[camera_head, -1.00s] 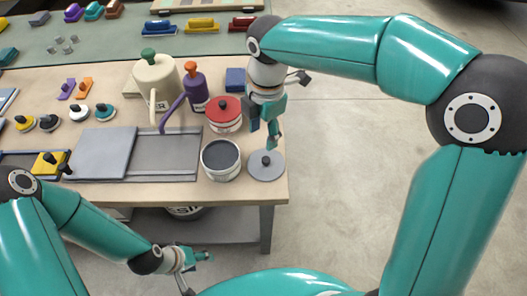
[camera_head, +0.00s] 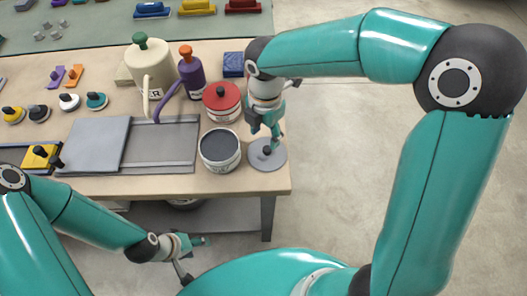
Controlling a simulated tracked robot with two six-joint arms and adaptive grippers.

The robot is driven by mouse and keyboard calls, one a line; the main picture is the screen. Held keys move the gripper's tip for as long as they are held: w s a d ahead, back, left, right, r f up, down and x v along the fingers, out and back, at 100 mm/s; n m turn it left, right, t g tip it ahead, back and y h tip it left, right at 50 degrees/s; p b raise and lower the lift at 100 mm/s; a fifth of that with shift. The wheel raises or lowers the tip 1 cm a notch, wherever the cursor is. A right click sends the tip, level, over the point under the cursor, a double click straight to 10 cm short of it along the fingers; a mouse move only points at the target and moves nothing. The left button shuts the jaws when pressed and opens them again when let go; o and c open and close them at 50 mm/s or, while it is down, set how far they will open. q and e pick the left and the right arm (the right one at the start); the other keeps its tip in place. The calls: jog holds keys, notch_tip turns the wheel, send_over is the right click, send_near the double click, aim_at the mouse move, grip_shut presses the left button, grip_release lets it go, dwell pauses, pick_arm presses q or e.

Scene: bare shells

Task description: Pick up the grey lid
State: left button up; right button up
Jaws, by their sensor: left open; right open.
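The grey lid (camera_head: 276,162) is a flat round disc with a small dark knob. It lies at the table's front right corner, just right of an open white pot (camera_head: 220,157) with a dark inside. My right gripper (camera_head: 269,138) is open, pointing down just above the lid, with its fingers close to the knob. Whether a finger touches the knob I cannot tell. My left gripper (camera_head: 195,256) is open and empty, low in front of the table's front edge.
A red-lidded pot (camera_head: 221,108) stands behind the open pot. A cream watering can (camera_head: 150,70), a purple can (camera_head: 191,76) and a blue box (camera_head: 233,64) stand further back. A grey panel (camera_head: 95,145) lies at left. Floor right of the table is clear.

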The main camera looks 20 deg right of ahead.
aim_at(266, 148)
jog(key=f, duration=0.4)
jog(key=shift+s+d, duration=0.1)
jog(key=shift+s, duration=0.3)
jog(key=shift+w+f, duration=0.1)
jog(key=shift+f, duration=0.5)
grip_shut()
